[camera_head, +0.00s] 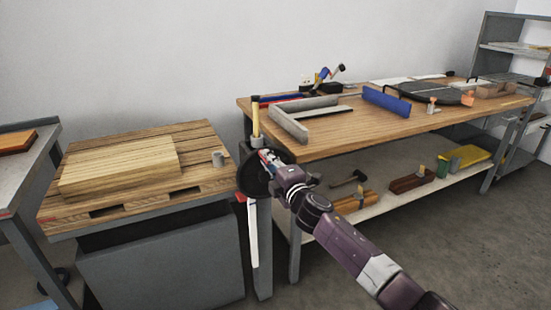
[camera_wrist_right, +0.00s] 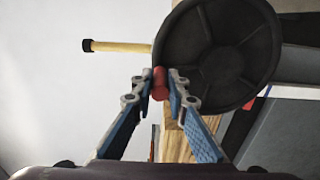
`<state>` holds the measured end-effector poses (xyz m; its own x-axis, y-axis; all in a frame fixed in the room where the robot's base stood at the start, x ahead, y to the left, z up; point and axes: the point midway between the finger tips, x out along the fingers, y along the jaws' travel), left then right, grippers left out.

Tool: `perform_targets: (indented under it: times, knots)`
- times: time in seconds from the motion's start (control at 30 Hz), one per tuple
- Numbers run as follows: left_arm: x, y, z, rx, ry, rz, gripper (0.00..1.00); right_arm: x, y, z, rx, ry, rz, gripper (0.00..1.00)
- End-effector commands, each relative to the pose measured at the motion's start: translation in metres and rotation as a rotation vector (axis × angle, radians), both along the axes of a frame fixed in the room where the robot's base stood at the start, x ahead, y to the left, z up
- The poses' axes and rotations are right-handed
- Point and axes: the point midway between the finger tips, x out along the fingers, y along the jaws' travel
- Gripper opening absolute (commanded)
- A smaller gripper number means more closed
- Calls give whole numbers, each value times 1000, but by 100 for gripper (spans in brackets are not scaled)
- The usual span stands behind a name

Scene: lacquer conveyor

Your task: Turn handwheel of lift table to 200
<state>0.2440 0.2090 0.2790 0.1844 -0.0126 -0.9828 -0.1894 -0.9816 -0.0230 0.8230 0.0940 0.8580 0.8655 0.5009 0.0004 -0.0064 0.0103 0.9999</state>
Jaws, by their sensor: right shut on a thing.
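The lift table (camera_head: 165,265) is a grey body with a wooden slatted top at the left in the head view. The black round handwheel (camera_head: 247,181) is on a grey post (camera_head: 262,250) at its right. The handwheel fills the upper right of the right wrist view (camera_wrist_right: 222,42). My right gripper (camera_head: 268,158) is at the wheel's rim; in the wrist view its fingers (camera_wrist_right: 160,84) are shut on the red knob (camera_wrist_right: 159,82). A white strip with a red mark (camera_head: 252,232) hangs below the wheel; no number is readable. My left gripper is not in view.
A yellow rod with a black end (camera_head: 255,120) stands just above the wheel. The wooden workbench (camera_head: 345,135), with several tools, is close on the right. Open floor is at lower right.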

Motion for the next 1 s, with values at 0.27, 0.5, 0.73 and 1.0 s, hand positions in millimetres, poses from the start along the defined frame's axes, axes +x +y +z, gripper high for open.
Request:
perform_targets:
  times: [0.27, 0.5, 0.73, 1.0]
  knots:
    - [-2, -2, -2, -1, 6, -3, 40, -12, 22, -8, -228, -132, 3, 0]
    - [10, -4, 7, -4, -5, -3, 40, -21, 36, -20, -425, -247, 2, 0]
    - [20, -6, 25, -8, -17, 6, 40, -27, 47, -33, -605, -350, 1, 0]
    - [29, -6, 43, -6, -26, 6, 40, -32, 55, -47, -765, -443, 2, 0]
